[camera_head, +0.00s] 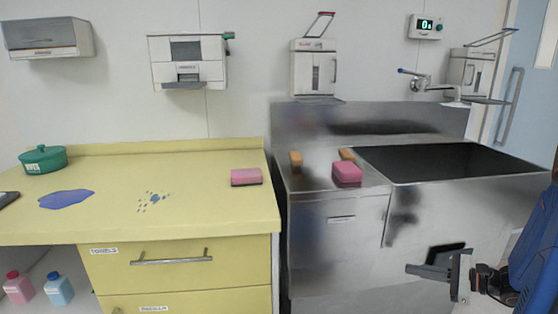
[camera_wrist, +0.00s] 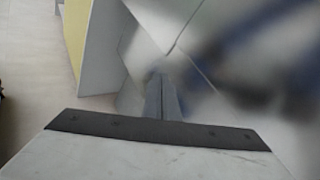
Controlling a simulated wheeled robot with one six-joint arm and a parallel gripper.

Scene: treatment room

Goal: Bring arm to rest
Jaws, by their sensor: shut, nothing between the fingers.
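My gripper (camera_head: 432,262) is at the lower right of the head view, in front of the steel sink unit (camera_head: 345,245). Its fingers point left and are shut with nothing between them. My arm comes in from the right edge of the picture. In the wrist view, the dark finger (camera_wrist: 160,95) shows small in the middle, above the pale gripper body with a dark strip. The steel front beyond it is blurred.
The yellow counter (camera_head: 200,205) on the left carries a pink sponge (camera_head: 246,177), a green pot (camera_head: 43,159), a blue puddle (camera_head: 66,199) and blue drops (camera_head: 154,202). Another pink sponge (camera_head: 347,172) lies beside the sink basin (camera_head: 450,160). A door (camera_head: 525,85) stands at the far right.

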